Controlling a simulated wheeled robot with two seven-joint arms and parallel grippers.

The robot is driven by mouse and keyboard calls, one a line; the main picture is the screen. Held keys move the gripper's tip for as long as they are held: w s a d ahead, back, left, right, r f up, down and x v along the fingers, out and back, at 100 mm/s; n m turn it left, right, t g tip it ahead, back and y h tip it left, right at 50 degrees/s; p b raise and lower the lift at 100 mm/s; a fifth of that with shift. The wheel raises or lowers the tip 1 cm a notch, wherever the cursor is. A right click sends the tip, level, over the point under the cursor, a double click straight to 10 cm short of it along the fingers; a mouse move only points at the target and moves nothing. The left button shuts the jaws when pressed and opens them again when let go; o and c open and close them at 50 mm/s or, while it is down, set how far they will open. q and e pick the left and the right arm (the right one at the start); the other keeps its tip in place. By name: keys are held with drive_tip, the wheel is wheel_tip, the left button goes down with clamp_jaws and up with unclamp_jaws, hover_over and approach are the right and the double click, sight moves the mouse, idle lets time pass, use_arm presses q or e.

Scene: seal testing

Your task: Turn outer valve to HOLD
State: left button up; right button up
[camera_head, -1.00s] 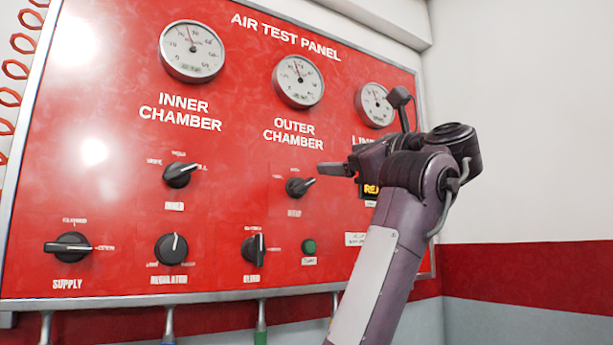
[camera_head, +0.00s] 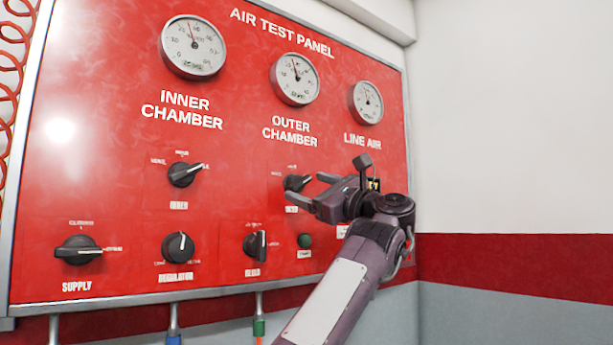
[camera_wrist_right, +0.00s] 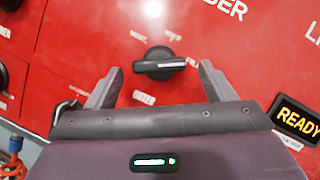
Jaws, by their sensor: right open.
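The outer valve is a black knob (camera_head: 296,183) under the OUTER CHAMBER label on the red panel (camera_head: 120,215). Its white pointer line aims to the right and slightly up in the head view. In the right wrist view the knob (camera_wrist_right: 159,63) lies just ahead of the fingertips, its line pointing right. My right gripper (camera_head: 305,187) is open, its two fingers apart in front of the knob. In the wrist view the open right gripper (camera_wrist_right: 160,75) has a finger on either side of the knob, not closed on it. My left gripper is not in view.
The inner chamber knob (camera_head: 184,174), supply knob (camera_head: 78,250), regulator knob (camera_head: 178,247) and bleed knob (camera_head: 255,244) are on the same panel. A green button (camera_head: 305,241) sits below the outer valve. A READY display (camera_wrist_right: 298,116) is at the right.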

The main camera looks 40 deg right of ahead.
drive_tip(key=shift+w+a+r, duration=0.2)
drive_tip(key=shift+w+r, duration=0.15)
drive_tip(key=shift+w, duration=0.2)
drive_tip(key=shift+w+a+p, duration=0.1)
drive_tip(key=shift+w+p, duration=0.2)
drive_tip(key=shift+c, duration=0.6)
drive_tip(key=c, duration=0.9)
drive_tip(key=shift+o, duration=0.2)
drive_tip(key=shift+d+f+n+g+y+b, duration=0.15)
drive_tip(key=shift+n+y+b, duration=0.15)
drive_tip(key=shift+n+b, duration=0.35)
drive_tip(key=shift+d+n+g+y+b, duration=0.15)
drive_tip(key=shift+n+y+b, duration=0.15)
drive_tip(key=shift+n+b, duration=0.3)
drive_tip(key=n, duration=0.2)
drive_tip(key=n+g+y+b, duration=0.1)
drive_tip(key=n, duration=0.2)
drive_tip(key=n+g+y, duration=0.1)
drive_tip(key=n, duration=0.1)
drive_tip(key=shift+r, duration=0.25)
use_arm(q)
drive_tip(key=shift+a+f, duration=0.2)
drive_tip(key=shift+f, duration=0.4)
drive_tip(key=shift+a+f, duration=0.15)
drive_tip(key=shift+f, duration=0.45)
use_arm(e)
drive_tip(key=shift+r+n+g, duration=0.1)
drive_tip(key=shift+n+g, duration=0.8)
drive_tip(key=shift+n, duration=1.15)
